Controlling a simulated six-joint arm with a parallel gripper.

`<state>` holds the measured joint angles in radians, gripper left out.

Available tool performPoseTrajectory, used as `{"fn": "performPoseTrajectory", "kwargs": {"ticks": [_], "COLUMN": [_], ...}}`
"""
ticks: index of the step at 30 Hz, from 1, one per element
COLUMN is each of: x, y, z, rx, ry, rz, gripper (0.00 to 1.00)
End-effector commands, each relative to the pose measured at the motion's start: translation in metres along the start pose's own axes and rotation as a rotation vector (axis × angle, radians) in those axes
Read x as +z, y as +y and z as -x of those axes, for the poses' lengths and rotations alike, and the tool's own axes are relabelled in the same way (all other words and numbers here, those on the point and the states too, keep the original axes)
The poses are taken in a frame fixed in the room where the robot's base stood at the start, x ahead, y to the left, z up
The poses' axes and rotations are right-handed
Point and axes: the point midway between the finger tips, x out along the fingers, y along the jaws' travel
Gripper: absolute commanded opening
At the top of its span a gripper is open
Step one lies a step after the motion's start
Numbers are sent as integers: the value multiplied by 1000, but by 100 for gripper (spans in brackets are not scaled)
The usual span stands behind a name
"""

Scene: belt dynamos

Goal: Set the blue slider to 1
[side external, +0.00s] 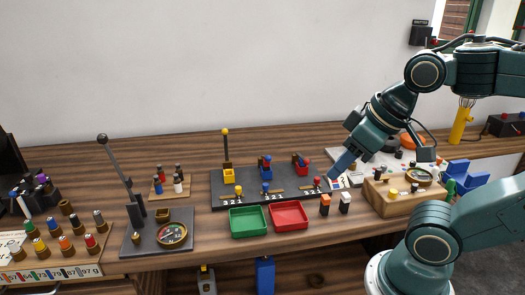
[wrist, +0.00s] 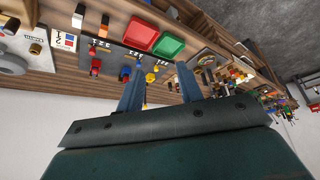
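The dark panel (side external: 215,200) carries yellow, red and blue controls with white 3 2 1 marks along its front. The small blue slider knob (side external: 266,187) stands in the middle of the front row, at the left end of its scale, by the 3. The panel also shows upside down in the wrist view (wrist: 112,53). My gripper (side external: 338,172) is right of the panel, above a small white card, and apart from the blue slider. In the wrist view its two blue fingers (wrist: 160,95) are spread with nothing held between them.
Yellow (side external: 238,190) and red (side external: 318,181) knobs flank the blue one. A blue-topped block (side external: 266,168) stands behind it. Green (side external: 249,220) and red (side external: 289,215) trays lie in front. A tall yellow-topped lever (side external: 225,150) rises at the panel's back left.

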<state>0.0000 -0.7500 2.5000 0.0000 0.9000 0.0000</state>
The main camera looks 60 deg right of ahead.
Motion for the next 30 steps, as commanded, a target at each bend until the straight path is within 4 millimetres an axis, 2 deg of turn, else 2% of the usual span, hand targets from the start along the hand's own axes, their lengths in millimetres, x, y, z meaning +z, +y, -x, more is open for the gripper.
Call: {"fn": "performPoseTrajectory", "kwargs": {"ticks": [8,14,23,30], "x": [-3,-18,-64,-103], "y": [0,4,17,32], "z": [0,-2,-15,-37], "rx": [1,8,21,22], "ry": [-5,-37,-135,-220], "rz": [2,11,45,73], "gripper": [39,39,39,39]}}
